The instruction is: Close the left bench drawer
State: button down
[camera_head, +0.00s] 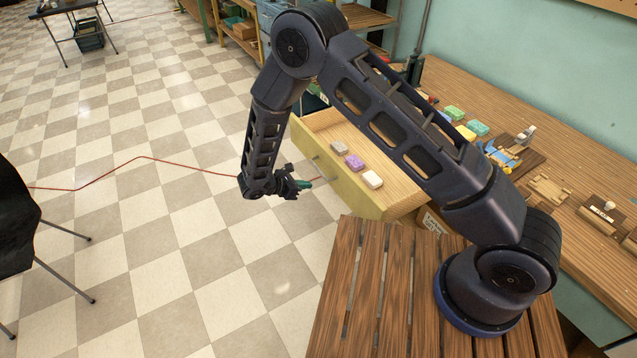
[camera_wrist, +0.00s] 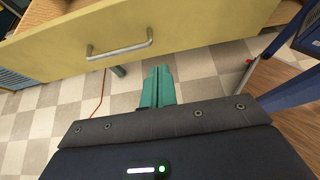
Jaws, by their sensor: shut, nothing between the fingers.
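A bench drawer with a yellow front (camera_head: 340,183) stands pulled out from the wooden bench in the head view. Its front and its metal handle (camera_wrist: 118,49) fill the upper part of the wrist view. Several soap bars lie inside the drawer, among them a purple bar (camera_head: 355,161) and a white bar (camera_head: 372,179). My gripper (camera_head: 303,184) is outside the drawer, in front of its yellow face. In the wrist view the teal fingers (camera_wrist: 157,78) are together and empty, pointing toward the drawer front, below and right of the handle. Whether they touch the front cannot be told.
The wooden workbench (camera_head: 470,85) behind carries green and yellow soaps, a blue plane and wooden tools. A slatted wooden surface (camera_head: 365,290) lies under my arm's base. A red cord (camera_head: 145,158) runs over the checkered floor.

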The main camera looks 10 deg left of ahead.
send_near(339, 181)
notch_tip(339, 181, down, 3)
jog(key=w+d, duration=0.2)
jog(key=d, duration=0.1)
jog(key=shift+w+f, duration=0.15)
jog(key=shift+w, duration=0.25)
jog(key=shift+w+d, duration=0.45)
jog(key=shift+d, duration=0.05)
